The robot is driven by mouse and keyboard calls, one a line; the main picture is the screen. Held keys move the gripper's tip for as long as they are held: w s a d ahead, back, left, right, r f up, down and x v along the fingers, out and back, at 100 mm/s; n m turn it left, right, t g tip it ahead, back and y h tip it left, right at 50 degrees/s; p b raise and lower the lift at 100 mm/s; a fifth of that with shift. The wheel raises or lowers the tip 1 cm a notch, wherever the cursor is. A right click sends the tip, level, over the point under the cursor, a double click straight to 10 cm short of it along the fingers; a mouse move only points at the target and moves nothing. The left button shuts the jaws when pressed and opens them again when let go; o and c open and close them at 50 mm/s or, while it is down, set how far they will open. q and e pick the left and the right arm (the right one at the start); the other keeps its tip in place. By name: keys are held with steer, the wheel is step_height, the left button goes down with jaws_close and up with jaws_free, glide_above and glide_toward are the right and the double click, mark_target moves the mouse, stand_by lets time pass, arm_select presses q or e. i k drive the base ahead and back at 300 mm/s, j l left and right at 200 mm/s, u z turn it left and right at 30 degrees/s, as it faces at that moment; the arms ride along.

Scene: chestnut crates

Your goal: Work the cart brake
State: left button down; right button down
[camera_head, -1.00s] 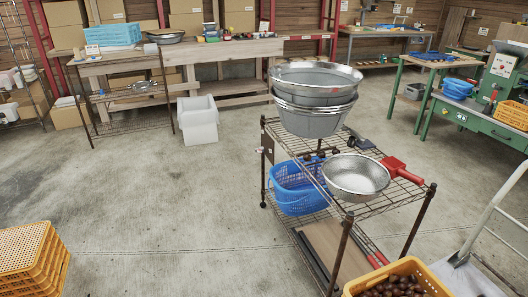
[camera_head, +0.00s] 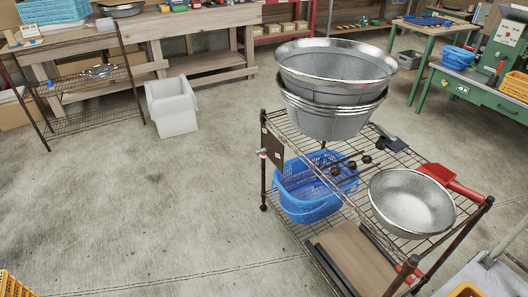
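The wire-shelf cart (camera_head: 263,185) stands right of centre on the concrete floor. A dark plate (camera_head: 273,146) is fixed at its left end, with a small red-and-pale knob (camera_head: 263,153) sticking out to the left. I cannot tell for sure whether this knob is the brake. A small dark caster (camera_head: 263,208) shows at the foot of the left post; the other casters are hidden or out of frame. Neither of my grippers is in view, and nothing of mine touches the cart.
On the cart are stacked metal tubs (camera_head: 335,85), a steel bowl (camera_head: 411,203), a red scoop (camera_head: 450,181) and a blue basket (camera_head: 310,197). A white bin (camera_head: 172,106) stands by the back workbench. The floor left of the cart is clear.

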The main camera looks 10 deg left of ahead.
mark_target(263, 156)
steer(key=i+j+z, duration=0.2)
steer(key=i+j, duration=0.2)
steer(key=j, duration=0.25)
steer(key=i+j+z, duration=0.1)
steer(key=j, duration=0.3)
steer(key=i+j+z, duration=0.1)
steer(key=i+j, duration=0.15)
steer(key=j, duration=0.1)
